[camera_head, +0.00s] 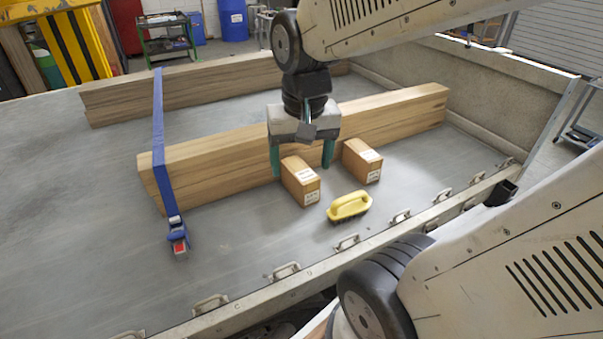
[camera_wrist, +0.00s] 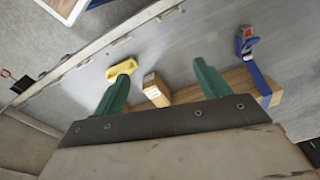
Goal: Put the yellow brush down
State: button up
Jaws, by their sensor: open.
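The yellow brush (camera_head: 349,206) stands on the grey trailer bed, bristles down, near the bed's front rail. In the wrist view the yellow brush (camera_wrist: 121,71) shows beyond the left finger, partly covered by it. My gripper (camera_head: 302,172) is open, with its two green fingers spread and pointing down. In the head view it is behind and left of the brush, apart from it, above the area of a small cardboard box (camera_head: 301,181). In the wrist view that box (camera_wrist: 156,91) shows between the fingers of my gripper (camera_wrist: 166,78). Nothing is held.
A second small box (camera_head: 361,160) stands right of the first. A long wooden beam (camera_head: 222,160) lies behind both, with a blue strap (camera_head: 158,130) over it. Another beam (camera_head: 200,85) lies farther back. Metal handles line the front rail (camera_head: 250,293). The bed's left front is clear.

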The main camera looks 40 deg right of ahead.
jog(key=s+a+r+n, duration=0.3)
jog(key=s+a+n, duration=0.2)
jog(key=s, duration=0.2)
jog(key=shift+s, duration=0.25)
jog(key=shift+o, duration=0.4)
dwell(0.6)
